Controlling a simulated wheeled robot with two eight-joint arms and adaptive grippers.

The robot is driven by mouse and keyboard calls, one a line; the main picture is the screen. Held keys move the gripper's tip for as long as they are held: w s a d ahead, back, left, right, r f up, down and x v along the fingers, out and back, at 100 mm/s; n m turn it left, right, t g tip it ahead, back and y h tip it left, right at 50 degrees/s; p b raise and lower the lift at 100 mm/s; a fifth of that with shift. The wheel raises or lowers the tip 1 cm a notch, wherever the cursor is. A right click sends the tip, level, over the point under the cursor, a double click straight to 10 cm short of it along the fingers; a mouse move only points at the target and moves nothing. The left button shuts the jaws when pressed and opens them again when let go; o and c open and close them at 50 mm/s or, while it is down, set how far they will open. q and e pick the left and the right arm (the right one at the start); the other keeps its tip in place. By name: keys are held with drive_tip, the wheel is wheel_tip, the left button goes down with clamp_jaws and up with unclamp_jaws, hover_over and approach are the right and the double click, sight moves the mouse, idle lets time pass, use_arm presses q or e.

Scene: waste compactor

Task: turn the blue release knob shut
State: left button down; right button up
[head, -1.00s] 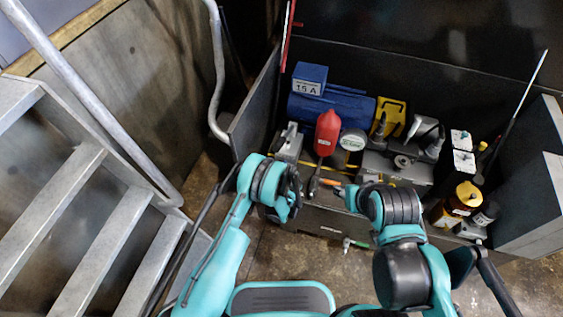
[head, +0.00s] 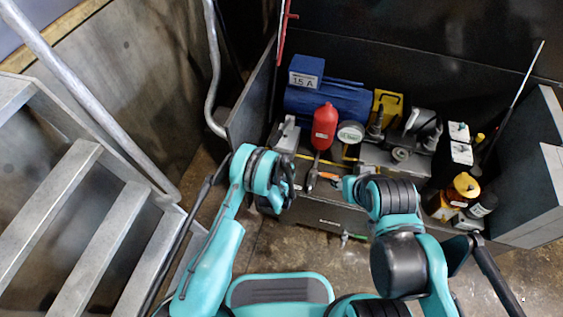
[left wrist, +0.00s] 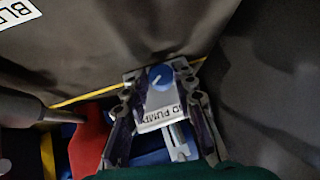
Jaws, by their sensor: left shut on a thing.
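In the left wrist view, the blue knob (left wrist: 160,77) with a white pointer mark sits on a pale plate lettered "PUMP" (left wrist: 160,118). The fingers of my left gripper (left wrist: 159,84) are on either side of the knob and shut on it. In the head view, my left gripper (head: 289,187) is at the front left of the machine, mostly hidden by its own wrist. The knob cannot be made out there. My right arm's wrist (head: 392,197) is at the machine's front; its fingers cannot be made out clearly.
A red bottle (head: 324,127), a blue motor with a "15 A" box (head: 305,72) and a round white gauge (head: 350,132) stand behind the grippers. Metal stairs (head: 60,205) are at the left.

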use_arm(q)
drive_tip(key=n+h, duration=0.1)
drive_tip(key=h, duration=0.1)
drive_tip(key=n+g+h, duration=0.1)
drive_tip(key=h, duration=0.1)
drive_tip(key=shift+w+a, duration=0.2)
drive_tip(key=shift+a, duration=0.2)
drive_tip(key=shift+g, duration=0.3)
drive_tip(key=c, duration=1.2)
unclamp_jaws()
drive_tip(key=shift+d, duration=0.1)
